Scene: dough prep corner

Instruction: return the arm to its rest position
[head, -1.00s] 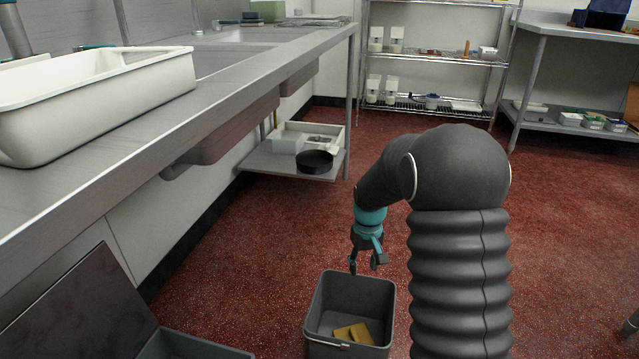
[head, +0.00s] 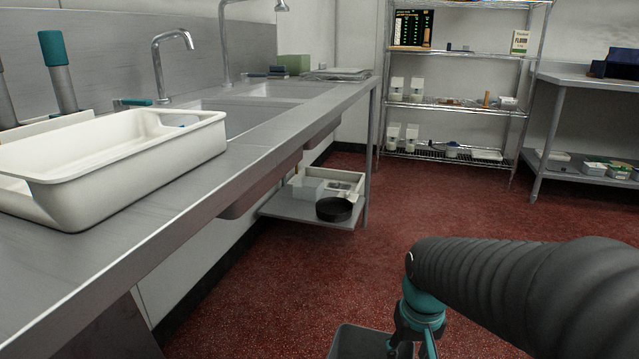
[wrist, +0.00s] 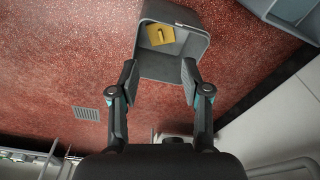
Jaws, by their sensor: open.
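My gripper (head: 414,348) hangs at the bottom of the head view, with its fingertips cut off by the frame edge. In the wrist view my gripper (wrist: 159,78) is open, its two fingers spread with nothing between them. A grey bin (head: 350,338) on the red floor shows only partly in the head view, beside and below the gripper. The wrist view shows the bin (wrist: 196,44) beyond the fingertips, with a yellow piece (wrist: 160,36) lying inside it.
A steel counter (head: 150,240) with a white tub (head: 110,195) runs along the left. Its low shelf (head: 290,208) holds a black pan (head: 334,209). A wire rack (head: 455,104) and a steel table (head: 590,78) stand at the back. The red floor between is clear.

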